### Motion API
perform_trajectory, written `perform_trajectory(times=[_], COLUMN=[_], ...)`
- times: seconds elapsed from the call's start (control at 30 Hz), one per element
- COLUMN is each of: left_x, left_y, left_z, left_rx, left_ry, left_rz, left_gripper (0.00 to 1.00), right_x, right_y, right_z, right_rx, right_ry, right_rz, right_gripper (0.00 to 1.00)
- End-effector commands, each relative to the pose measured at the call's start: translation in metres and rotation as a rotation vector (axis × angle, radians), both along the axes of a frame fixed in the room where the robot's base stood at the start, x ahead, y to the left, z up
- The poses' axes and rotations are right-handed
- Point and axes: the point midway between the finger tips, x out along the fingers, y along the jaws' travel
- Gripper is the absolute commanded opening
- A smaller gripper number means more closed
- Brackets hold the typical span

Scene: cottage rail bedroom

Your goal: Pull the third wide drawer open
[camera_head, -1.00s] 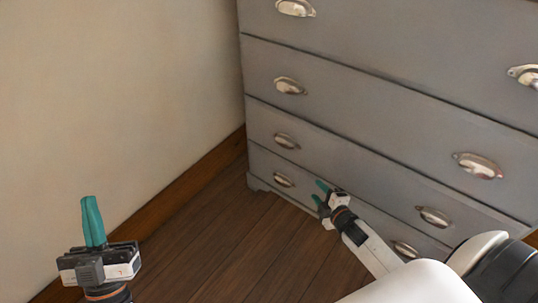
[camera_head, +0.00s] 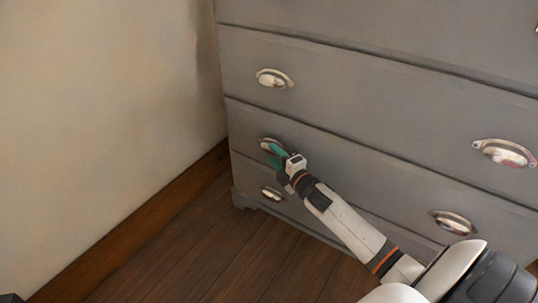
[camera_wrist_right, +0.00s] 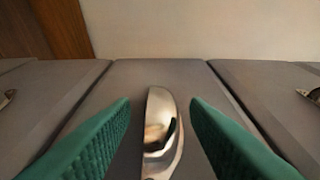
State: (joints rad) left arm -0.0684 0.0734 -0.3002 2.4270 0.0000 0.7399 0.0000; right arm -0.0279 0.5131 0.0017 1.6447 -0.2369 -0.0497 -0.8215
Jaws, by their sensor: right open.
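A grey chest of drawers (camera_head: 380,110) has metal cup handles. My right gripper (camera_head: 275,157) is at the left handle (camera_head: 268,142) of the drawer second from the bottom, partly covering it. In the right wrist view, that handle (camera_wrist_right: 158,130) lies between the two open green fingers (camera_wrist_right: 160,112), with a gap on each side. The drawer front (camera_wrist_right: 160,75) looks flush with its neighbours. The same drawer's right handle (camera_head: 454,222) is clear of the gripper. Only a dark sliver shows at the lower left corner, perhaps part of my left arm; no left fingers show.
The drawer above has a left handle (camera_head: 274,78) and a right handle (camera_head: 504,153). The bottom drawer's left handle (camera_head: 271,193) is just below my right gripper. A beige wall (camera_head: 100,90) with a wooden baseboard (camera_head: 130,220) stands at left. The wooden floor (camera_head: 210,260) is clear there.

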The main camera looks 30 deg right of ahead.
Motion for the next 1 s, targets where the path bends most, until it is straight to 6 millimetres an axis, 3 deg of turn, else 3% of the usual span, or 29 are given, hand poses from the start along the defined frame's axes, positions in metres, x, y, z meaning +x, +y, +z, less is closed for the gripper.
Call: perform_trajectory(times=[0.2,0.6,0.63,0.87,1.0], left_x=[0.000,0.000,0.000,0.000,0.000], left_y=[-0.001,-0.001,-0.001,-0.001,-0.002], left_z=[0.004,0.007,0.007,0.007,0.007], left_rx=[0.002,0.004,0.004,0.005,0.005], left_ry=[-0.037,-0.044,-0.044,-0.045,-0.045], left_rz=[0.002,0.003,0.003,0.002,0.002], left_gripper=[0.00,0.00,0.00,0.00,0.00], right_x=[0.030,0.038,0.038,0.037,0.037], right_y=[0.000,0.000,0.000,0.000,0.000], right_z=[-0.001,0.000,0.000,-0.001,-0.002], right_rx=[-0.001,0.000,0.000,0.001,0.001], right_ry=[-0.001,0.001,0.001,0.003,0.005], right_rz=[-0.001,-0.001,-0.001,-0.001,-0.001], right_gripper=[0.42,0.42,0.40,0.03,0.00])
